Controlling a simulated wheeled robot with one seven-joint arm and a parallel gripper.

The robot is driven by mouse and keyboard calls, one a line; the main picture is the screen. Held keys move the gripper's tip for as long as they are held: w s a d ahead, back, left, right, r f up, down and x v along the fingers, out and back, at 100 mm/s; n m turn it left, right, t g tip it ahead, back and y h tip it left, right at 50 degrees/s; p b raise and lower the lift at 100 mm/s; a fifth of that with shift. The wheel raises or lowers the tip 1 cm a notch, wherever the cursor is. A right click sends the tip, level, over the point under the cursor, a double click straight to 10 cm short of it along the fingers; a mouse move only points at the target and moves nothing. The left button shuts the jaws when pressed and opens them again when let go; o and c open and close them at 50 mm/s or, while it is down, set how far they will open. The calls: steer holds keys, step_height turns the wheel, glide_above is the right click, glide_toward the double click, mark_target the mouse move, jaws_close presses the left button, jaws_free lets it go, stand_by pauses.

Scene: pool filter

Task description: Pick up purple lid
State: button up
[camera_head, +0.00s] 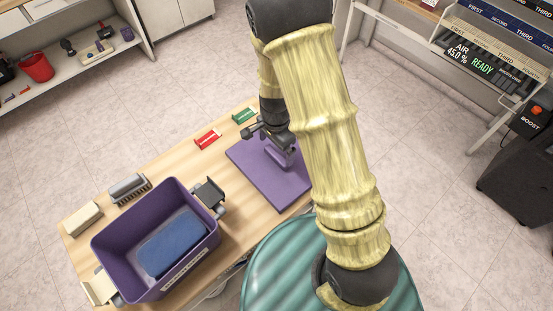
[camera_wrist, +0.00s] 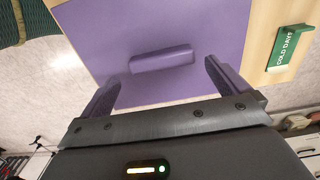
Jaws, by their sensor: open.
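The purple lid (camera_head: 268,182) lies flat at the right end of the wooden table, a square plate with a raised bar handle (camera_head: 284,157) in its middle. In the wrist view the lid (camera_wrist: 200,20) fills the upper middle, and its handle (camera_wrist: 162,59) is ahead of my fingers. My gripper (camera_wrist: 161,76) is open, with one finger on each side of the handle's line, and it holds nothing. In the head view my gripper (camera_head: 272,140) is over the lid near the handle, partly hidden by my arm. I cannot tell whether the fingers touch the lid.
A purple bin (camera_head: 115,255) with a blue block (camera_head: 172,243) inside stands on the table's left part. A red tag (camera_head: 207,138) and a green tag (camera_head: 244,116) lie along the far edge. A grey brush (camera_head: 128,187) and a cream block (camera_head: 82,219) sit behind the bin.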

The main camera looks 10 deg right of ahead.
mark_target(276, 155)
steer(key=shift+w+d+f, duration=0.1)
steer(key=shift+w+f, duration=0.05)
steer(key=shift+f, duration=2.1)
steer(key=c, duration=0.9)
steer(key=shift+r, duration=0.15)
step_height(276, 155, up, 10)
steer(key=shift+p, duration=0.3)
